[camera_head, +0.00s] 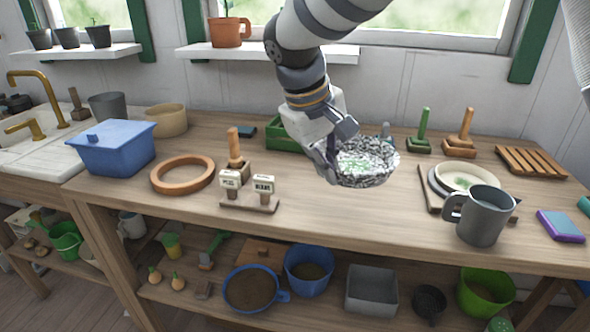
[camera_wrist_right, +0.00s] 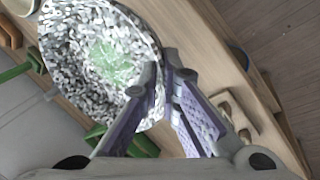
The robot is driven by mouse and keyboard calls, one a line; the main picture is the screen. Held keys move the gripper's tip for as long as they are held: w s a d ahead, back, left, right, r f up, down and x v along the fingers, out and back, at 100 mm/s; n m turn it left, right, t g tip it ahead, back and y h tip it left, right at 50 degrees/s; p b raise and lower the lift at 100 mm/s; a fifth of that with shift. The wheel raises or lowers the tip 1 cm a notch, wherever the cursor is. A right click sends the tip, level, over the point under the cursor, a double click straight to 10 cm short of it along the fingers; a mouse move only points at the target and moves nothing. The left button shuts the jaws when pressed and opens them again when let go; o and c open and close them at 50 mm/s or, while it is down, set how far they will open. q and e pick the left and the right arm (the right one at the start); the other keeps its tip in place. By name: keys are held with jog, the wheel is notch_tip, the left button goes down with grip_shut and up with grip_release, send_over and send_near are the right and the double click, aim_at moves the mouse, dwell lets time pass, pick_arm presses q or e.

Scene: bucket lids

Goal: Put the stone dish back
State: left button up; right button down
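The stone dish (camera_head: 368,162) is a round, shallow dish speckled black and white with a greenish patch in its middle. It appears held above the table in the head view, and it fills the upper left of the right wrist view (camera_wrist_right: 90,55). My right gripper (camera_head: 338,160) is at its left rim, with one finger on either side of the rim; in the wrist view the fingertips (camera_wrist_right: 160,75) close on the edge. The gripper and arm hide part of the green tray (camera_head: 286,138) behind. My left gripper is not in view.
A grey mug (camera_head: 479,215) and a stack of plates (camera_head: 466,177) stand to the right. A wooden ring (camera_head: 183,174), sign stand (camera_head: 249,201) and blue lidded box (camera_head: 115,148) are to the left. The table front below the dish is clear.

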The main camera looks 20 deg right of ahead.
send_over(339, 206)
jog(key=a, duration=0.2)
jog(key=f, duration=0.5)
jog(key=shift+s+d+f+b, duration=0.2)
jog(key=shift+s+b, duration=0.1)
jog(key=shift+s, duration=0.1)
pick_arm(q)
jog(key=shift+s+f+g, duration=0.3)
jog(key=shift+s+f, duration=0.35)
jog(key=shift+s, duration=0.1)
pick_arm(e)
jog(key=shift+a+x, duration=0.2)
jog(key=shift+x, duration=0.65)
jog(key=shift+a+x, duration=0.2)
jog(key=shift+x, duration=0.65)
jog(key=shift+s+f, duration=0.1)
jog(key=shift+f, duration=0.2)
jog(key=c, duration=1.8)
grip_release()
jog(key=shift+f, duration=0.1)
jog(key=v, duration=1.2)
jog(key=shift+r, duration=0.2)
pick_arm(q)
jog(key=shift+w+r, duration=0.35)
